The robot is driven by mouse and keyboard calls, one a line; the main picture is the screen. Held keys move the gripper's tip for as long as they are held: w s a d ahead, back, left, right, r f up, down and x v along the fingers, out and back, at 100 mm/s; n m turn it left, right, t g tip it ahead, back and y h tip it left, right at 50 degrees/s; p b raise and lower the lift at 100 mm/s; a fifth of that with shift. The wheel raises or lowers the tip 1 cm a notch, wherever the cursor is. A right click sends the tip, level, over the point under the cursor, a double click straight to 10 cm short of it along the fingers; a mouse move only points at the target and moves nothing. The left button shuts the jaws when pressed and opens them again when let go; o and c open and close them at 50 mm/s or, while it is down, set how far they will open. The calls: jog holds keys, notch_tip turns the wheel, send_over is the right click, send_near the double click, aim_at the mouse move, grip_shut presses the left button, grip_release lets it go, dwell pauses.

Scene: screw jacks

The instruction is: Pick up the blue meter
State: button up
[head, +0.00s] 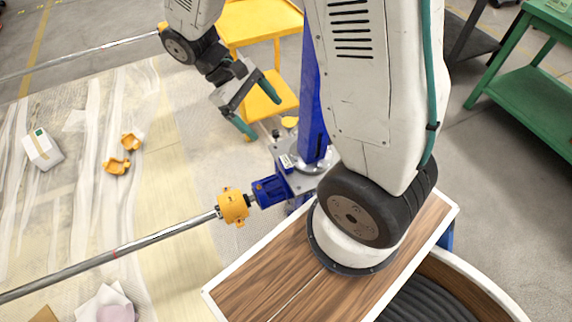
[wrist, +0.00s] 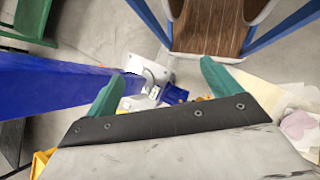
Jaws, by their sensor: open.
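I cannot make out a clear blue meter in either view. A blue cylindrical part (head: 269,190) sits low beside the screw jack's grey housing (head: 302,178) in the head view, joined to a yellow coupling (head: 233,206). I cannot tell whether it is the meter. A blue part (wrist: 175,95) also shows between the fingers in the wrist view, partly cut off by the gripper. My gripper (head: 266,120) has green fingers, is open and empty, and hangs up and left of the jack. Its fingers (wrist: 161,72) frame the jack area in the wrist view.
A tall blue column (head: 312,95) rises from the jack beside my gripper. A long steel shaft (head: 120,252) runs left from the coupling. A yellow cart (head: 262,25) stands behind. A white box (head: 42,150) and orange parts (head: 117,165) lie on the floor sheet at left.

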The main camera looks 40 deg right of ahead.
jog(key=w+d+f+n+g+h, duration=0.1)
jog(key=w+f+n+h, duration=0.1)
jog(key=f, duration=0.6)
jog(key=w+d+f+n+g+h, duration=0.1)
jog(key=w+d+f+n+h, duration=0.1)
jog(key=f, duration=0.5)
jog(key=n+t+h, duration=0.5)
jog(key=n, duration=0.2)
send_near(286, 161)
jog(key=d, duration=0.2)
jog(key=x, duration=0.8)
jog(key=shift+s+a+f, duration=0.15)
jog(key=shift+s+f, duration=0.15)
jog(key=shift+f, duration=0.1)
jog(key=c, duration=1.3)
jog(key=shift+o, duration=0.2)
